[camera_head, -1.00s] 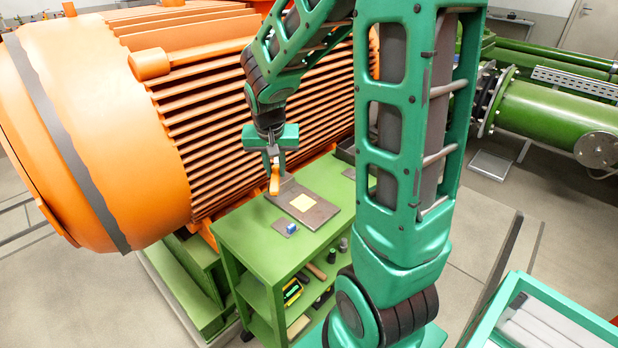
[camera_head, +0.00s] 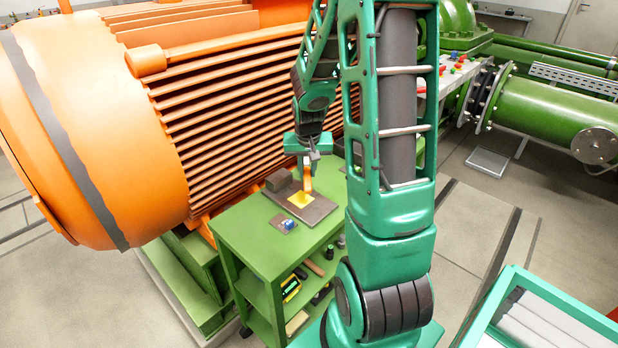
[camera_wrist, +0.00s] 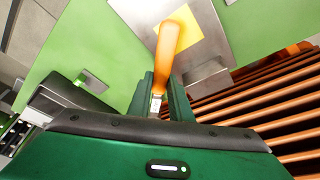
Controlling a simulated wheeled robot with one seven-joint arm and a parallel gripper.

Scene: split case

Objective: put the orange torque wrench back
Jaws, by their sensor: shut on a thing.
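My gripper (camera_head: 308,160) is shut on the orange torque wrench (camera_head: 308,181) by its upper end. The wrench's orange handle hangs down over the dark grey plate (camera_head: 321,209) on the green cart (camera_head: 231,228), near the yellow patch (camera_head: 299,200). In the wrist view, the orange handle (camera_wrist: 171,42) sticks out beyond my gripper (camera_wrist: 163,92), with the yellow patch (camera_wrist: 200,22) behind it. I cannot tell whether the handle touches the plate.
A dark grey block (camera_head: 278,181) stands at the plate's back left corner. A blue item (camera_head: 289,223) sits on a small plate at the front. Lower shelves hold a yellow-black device (camera_head: 290,289) and other tools. The orange ribbed motor (camera_head: 240,105) rises close behind the cart.

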